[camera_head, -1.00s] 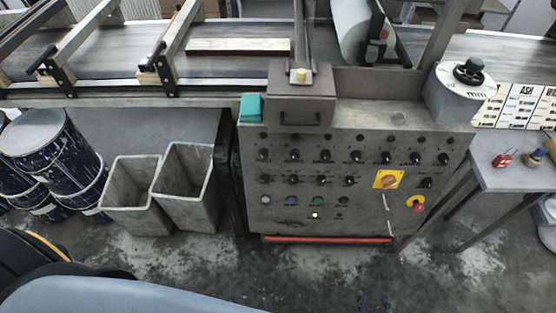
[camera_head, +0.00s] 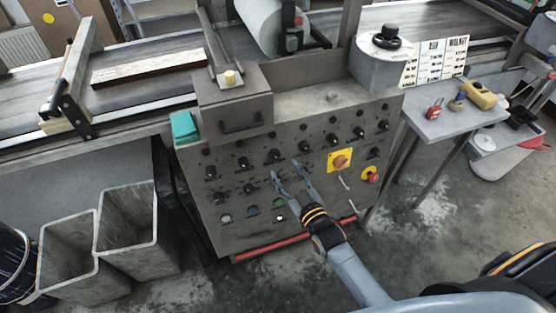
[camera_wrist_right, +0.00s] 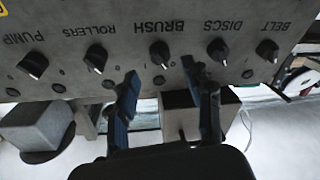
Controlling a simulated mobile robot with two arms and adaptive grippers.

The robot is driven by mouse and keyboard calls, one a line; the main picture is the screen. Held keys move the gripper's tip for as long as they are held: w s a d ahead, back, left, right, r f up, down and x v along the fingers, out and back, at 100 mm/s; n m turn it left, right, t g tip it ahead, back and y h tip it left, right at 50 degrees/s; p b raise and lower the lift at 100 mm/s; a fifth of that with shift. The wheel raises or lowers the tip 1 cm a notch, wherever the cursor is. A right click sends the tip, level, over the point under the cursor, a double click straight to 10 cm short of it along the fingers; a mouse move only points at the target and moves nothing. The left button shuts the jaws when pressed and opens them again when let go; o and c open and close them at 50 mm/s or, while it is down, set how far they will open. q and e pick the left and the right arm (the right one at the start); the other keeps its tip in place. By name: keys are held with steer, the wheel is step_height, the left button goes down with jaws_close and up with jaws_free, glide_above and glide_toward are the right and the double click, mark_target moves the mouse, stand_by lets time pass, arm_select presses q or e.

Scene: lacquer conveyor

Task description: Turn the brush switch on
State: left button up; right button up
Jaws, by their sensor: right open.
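The brush switch is a black knob (camera_wrist_right: 160,53) with a white mark, above the centre of the right wrist view. Its BRUSH label reads upside down there. It appears to be the upper-row knob (camera_head: 274,156) on the grey control panel (camera_head: 235,225) in the head view. My right gripper (camera_head: 284,170) is in front of the panel, close below that knob. In the wrist view its two blue fingers (camera_wrist_right: 159,80) are spread apart, one to each side of the knob's column, with nothing between the tips. My left gripper is out of view.
The rollers knob (camera_wrist_right: 96,58) and discs knob (camera_wrist_right: 218,51) flank the brush knob closely. A yellow-plated switch (camera_head: 340,160) and a red stop button (camera_head: 371,177) sit right of the gripper. Two grey bins (camera_head: 128,245) stand left; a side table (camera_head: 450,122) stands right.

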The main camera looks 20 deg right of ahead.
mark_target(278, 159)
steer(key=w, duration=0.5)
steer(key=shift+a, duration=0.35)
jaws_close()
steer(key=shift+m, duration=0.4)
steer(key=m+h, duration=0.1)
steer(key=m, duration=0.3)
steer(key=m+h, duration=0.1)
steer(key=m, duration=0.3)
steer(key=m+h, duration=0.1)
steer(key=m, duration=0.4)
steer(key=shift+a+h, duration=0.3)
steer(key=shift+h, duration=0.1)
steer(key=shift+m, duration=0.3)
